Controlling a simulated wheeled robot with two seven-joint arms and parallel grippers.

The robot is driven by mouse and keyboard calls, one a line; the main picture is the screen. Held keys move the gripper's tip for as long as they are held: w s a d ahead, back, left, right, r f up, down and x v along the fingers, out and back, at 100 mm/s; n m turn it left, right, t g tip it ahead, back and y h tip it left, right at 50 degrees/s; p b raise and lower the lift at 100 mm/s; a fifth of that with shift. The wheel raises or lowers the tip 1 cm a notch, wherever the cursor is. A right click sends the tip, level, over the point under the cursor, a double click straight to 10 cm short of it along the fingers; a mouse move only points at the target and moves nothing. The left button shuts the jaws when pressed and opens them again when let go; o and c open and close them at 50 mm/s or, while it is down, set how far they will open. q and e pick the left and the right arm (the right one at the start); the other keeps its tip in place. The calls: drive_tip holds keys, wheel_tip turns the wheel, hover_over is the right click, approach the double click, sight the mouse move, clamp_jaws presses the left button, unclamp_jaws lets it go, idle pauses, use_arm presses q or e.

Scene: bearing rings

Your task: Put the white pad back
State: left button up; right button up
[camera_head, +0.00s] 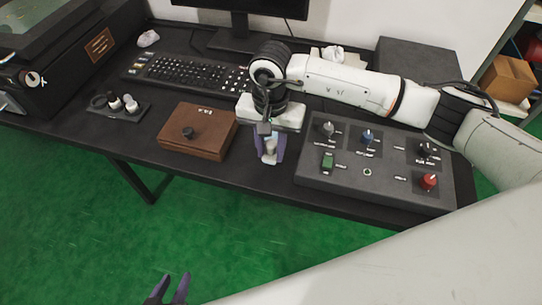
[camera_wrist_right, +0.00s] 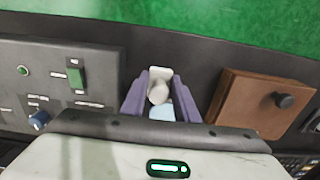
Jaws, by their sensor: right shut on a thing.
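My right gripper (camera_head: 269,150) hangs at the table's front edge, between the wooden box and the control panel. It is shut on a small white piece with a rounded knob, which I take to be the white pad (camera_head: 270,145). In the right wrist view the white pad (camera_wrist_right: 158,88) sits between the two purple fingers (camera_wrist_right: 160,98), with a pale blue patch below its knob. The fingers hide its sides. My left gripper (camera_head: 168,290) is low in the head view, over the green floor, with its fingers apart and empty.
A brown wooden box (camera_head: 198,133) with a dark knob is left of the right gripper. A grey control panel (camera_head: 331,183) with knobs and a switch is right. A small dark tray (camera_head: 133,115) holds several pieces. A keyboard (camera_head: 190,74) lies behind.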

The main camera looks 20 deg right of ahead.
sight(271, 154)
drive_tip(key=shift+f, duration=1.95)
drive_tip(key=o, duration=1)
drive_tip(key=shift+r, duration=0.3)
wheel_tip(271, 154, up, 12)
drive_tip(key=shift+f+b, duration=0.1)
drive_tip(key=shift+b, duration=0.4)
